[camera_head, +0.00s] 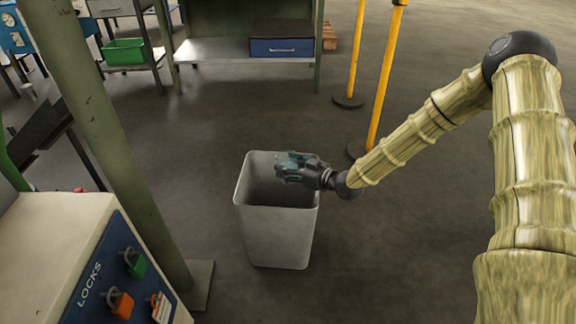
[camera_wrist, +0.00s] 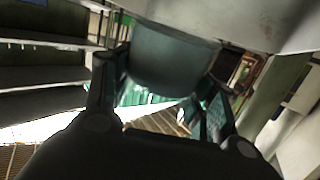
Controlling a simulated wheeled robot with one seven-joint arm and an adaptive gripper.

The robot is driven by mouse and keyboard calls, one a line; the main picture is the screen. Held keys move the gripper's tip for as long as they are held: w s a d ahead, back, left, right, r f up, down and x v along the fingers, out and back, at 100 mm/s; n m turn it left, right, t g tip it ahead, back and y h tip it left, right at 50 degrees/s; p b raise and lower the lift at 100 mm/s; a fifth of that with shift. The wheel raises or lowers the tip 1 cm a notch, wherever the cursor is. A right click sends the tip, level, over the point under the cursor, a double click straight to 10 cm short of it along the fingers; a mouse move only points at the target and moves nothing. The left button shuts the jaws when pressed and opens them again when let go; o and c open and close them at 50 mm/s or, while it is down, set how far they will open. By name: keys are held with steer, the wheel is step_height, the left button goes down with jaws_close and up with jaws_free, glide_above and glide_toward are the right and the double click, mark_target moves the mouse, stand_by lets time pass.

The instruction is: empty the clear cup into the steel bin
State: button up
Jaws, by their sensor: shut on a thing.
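The steel bin (camera_head: 275,240) stands upright on the dark floor, its open top facing up. My gripper (camera_head: 292,168) reaches in from the right, over the bin's opening near the back rim. In the wrist view my gripper (camera_wrist: 160,92) has a finger on each side of the clear cup (camera_wrist: 170,58) and is shut on it. The cup looks smoky grey and tilted. Its contents cannot be made out. In the head view the cup is too small and blended with the fingers to tell its exact tilt. A pale surface, likely the bin's wall, fills the wrist view's upper right.
A green post (camera_head: 120,150) and a cabinet marked LOCKS (camera_head: 60,245) stand left of the bin. Yellow posts (camera_head: 385,75) rise behind my arm. A bench with a blue box (camera_head: 283,46) is at the back. Floor right of the bin is clear.

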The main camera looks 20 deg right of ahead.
steer(key=shift+s+d+r+g+h+p, duration=0.15)
steer(key=shift+r+g+h+p, duration=0.6)
steer(key=shift+p, duration=1.25)
steer(key=shift+g+p, duration=0.55)
steer(key=shift+p, duration=0.2)
steer(key=r+g+h+p, duration=0.1)
steer(key=p, duration=0.2)
steer(key=shift+g, duration=0.3)
steer(key=r+g+h+p, duration=0.1)
steer(key=g+h+p, duration=0.1)
steer(key=p, duration=0.1)
steer(key=shift+g, duration=0.3)
steer(key=shift+r+p, duration=0.15)
steer(key=shift+p, duration=0.35)
steer(key=g+h+p, duration=0.1)
steer(key=p, duration=0.2)
steer(key=shift+r+g, duration=0.3)
steer(key=shift+r, duration=0.05)
steer(key=g+p, duration=0.1)
steer(key=h+p, duration=0.1)
steer(key=p, duration=0.1)
steer(key=shift+w+a+r+g+h, duration=0.2)
steer(key=shift+w+r+g+h, duration=0.05)
steer(key=shift+r+g, duration=0.15)
steer(key=shift+w+a+r+g+h+p, duration=0.15)
steer(key=shift+w+r+g+h+p, duration=0.1)
steer(key=shift+g+h+p, duration=0.45)
steer(key=shift+w+a+r+g+h+p, duration=0.2)
steer(key=shift+g+h+p, duration=0.2)
steer(key=shift+g+p, duration=0.5)
